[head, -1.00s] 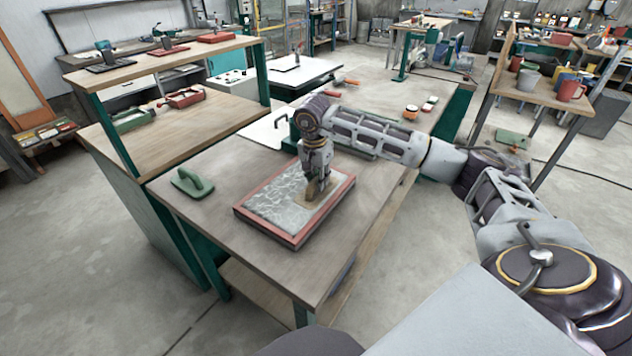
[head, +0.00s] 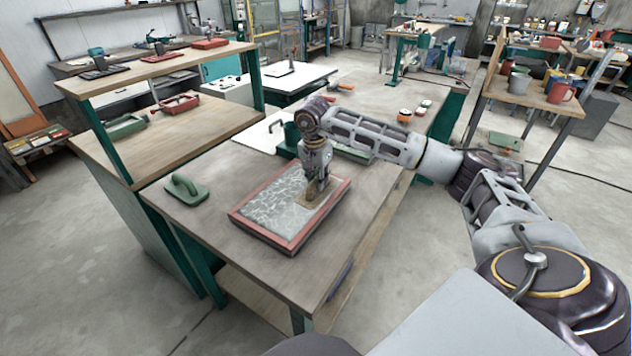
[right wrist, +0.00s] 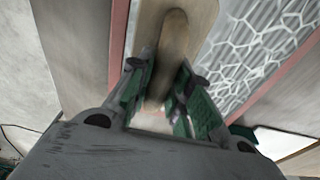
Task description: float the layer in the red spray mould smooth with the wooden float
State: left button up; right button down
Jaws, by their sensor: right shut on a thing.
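The red spray mould (head: 263,241) lies flat on the near bench. Its pale layer (head: 272,208) shows a web-like pattern over much of its surface, also in the right wrist view (right wrist: 252,55). My right gripper (head: 316,186) is over the right part of the mould, shut on the handle of the wooden float (head: 309,199). In the right wrist view the float's handle (right wrist: 173,48) stands between the two fingers, and its board is beside the patterned layer, near one red rim. The gripper hides part of the float and whatever is under it. My left gripper is out of view.
A green float-like tool (head: 186,189) lies on the bench left of the mould. A shelf unit (head: 160,72) with trays and tools stands at back left. Small pots (head: 405,115) sit farther back. Bare bench (head: 215,225) shows around the mould.

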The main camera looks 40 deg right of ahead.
jog(key=shift+r, duration=0.1)
jog(key=shift+r+p, duration=0.95)
jog(key=shift+r, duration=0.5)
jog(key=shift+r+p, duration=0.5)
jog(key=shift+r, duration=0.25)
jog(key=shift+r+p, duration=0.8)
jog(key=shift+r, duration=0.5)
